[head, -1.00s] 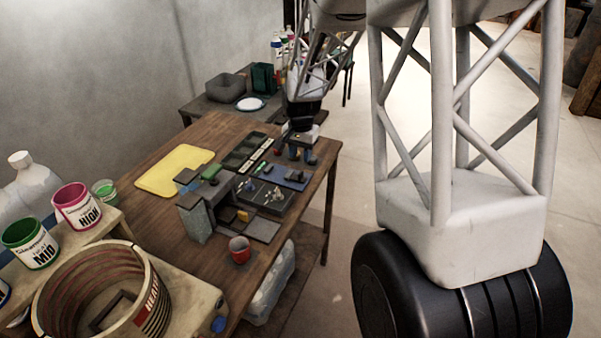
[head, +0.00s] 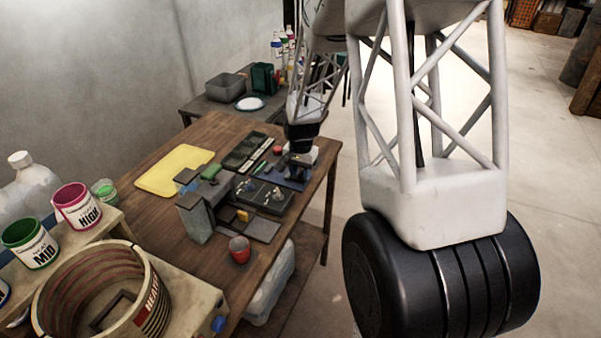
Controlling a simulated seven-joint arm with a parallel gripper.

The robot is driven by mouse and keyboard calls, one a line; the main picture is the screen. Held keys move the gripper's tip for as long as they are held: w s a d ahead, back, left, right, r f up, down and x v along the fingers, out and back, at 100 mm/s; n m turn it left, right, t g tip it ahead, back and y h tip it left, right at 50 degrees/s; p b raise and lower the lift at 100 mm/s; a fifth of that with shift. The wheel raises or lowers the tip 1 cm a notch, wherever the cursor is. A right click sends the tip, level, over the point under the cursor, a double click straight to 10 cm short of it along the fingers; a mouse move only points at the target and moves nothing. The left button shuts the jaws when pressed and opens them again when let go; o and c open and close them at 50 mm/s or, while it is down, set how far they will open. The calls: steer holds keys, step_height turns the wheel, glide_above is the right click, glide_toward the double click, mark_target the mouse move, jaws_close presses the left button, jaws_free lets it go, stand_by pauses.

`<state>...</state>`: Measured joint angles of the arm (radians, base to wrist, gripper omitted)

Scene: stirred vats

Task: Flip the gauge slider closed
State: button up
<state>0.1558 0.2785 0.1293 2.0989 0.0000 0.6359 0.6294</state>
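My gripper (head: 297,163) is over the right side of the wooden table, low above a blue mat or tray (head: 291,184). Its fingers are small and dark, and I cannot tell whether they are open or shut. A dark panel with small metal fittings (head: 262,196) lies just left of and nearer than my gripper, apart from it. A grey block assembly (head: 196,217) with a yellow piece (head: 243,215) stands beside the panel. I cannot make out which part is the gauge slider, or its position.
A red cup (head: 239,250) stands near the table's front edge. A yellow board (head: 174,172) and a dark tray (head: 246,150) lie farther back on the wooden table (head: 226,126). Paint tins (head: 77,205) and a large ring-shaped vat (head: 103,290) stand at the lower left.

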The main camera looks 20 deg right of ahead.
steer(key=shift+f, duration=0.25)
jaws_close()
steer(key=shift+w+a, duration=1.3)
steer(key=shift+w, duration=0.05)
jaws_free()
